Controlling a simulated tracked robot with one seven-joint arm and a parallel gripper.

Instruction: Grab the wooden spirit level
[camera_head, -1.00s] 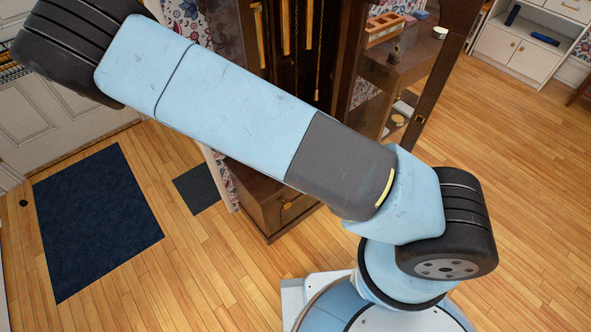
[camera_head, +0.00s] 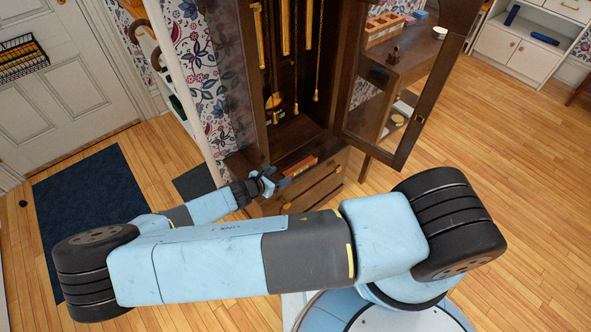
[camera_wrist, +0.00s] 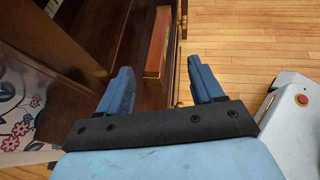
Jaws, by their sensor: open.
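The wooden spirit level (camera_head: 301,165) is a reddish-brown bar lying on the ledge at the bottom of the open clock case. In the wrist view, the level (camera_wrist: 158,43) points away from me, its near end a little beyond and between my fingers. My gripper (camera_head: 277,182) is at the left front of the ledge, close to the level's near end. In the wrist view, my gripper (camera_wrist: 160,72) is open, with one blue finger on each side and nothing between the tips. I cannot tell the exact height gap.
The tall clock case (camera_head: 252,90) has hanging weights and a pendulum inside. Its glazed door (camera_head: 401,150) stands open to the right. A drawer front (camera_head: 318,190) lies below the ledge. A side table (camera_head: 405,68) stands behind the door. Floor at right is clear.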

